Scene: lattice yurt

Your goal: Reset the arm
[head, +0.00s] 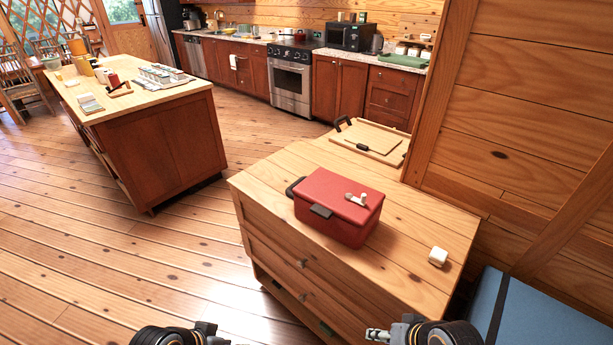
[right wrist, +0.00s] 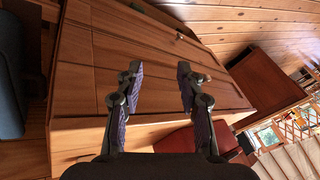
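My right gripper (head: 385,333) shows at the bottom edge of the head view, in front of the wooden chest and above the floor side of it. In the right wrist view its two fingers (right wrist: 159,86) stand wide apart with nothing between them. My left gripper (head: 205,330) is at the bottom edge left of centre, mostly cut off, so its opening does not show. Neither gripper touches anything that I can see.
A red lidded box (head: 338,205) with a small pale item (head: 356,199) on top stands on the wooden chest (head: 290,165). A small white block (head: 438,257) lies at its right. A wooden tray (head: 392,155) lies behind. Floor (head: 130,255) at left is clear.

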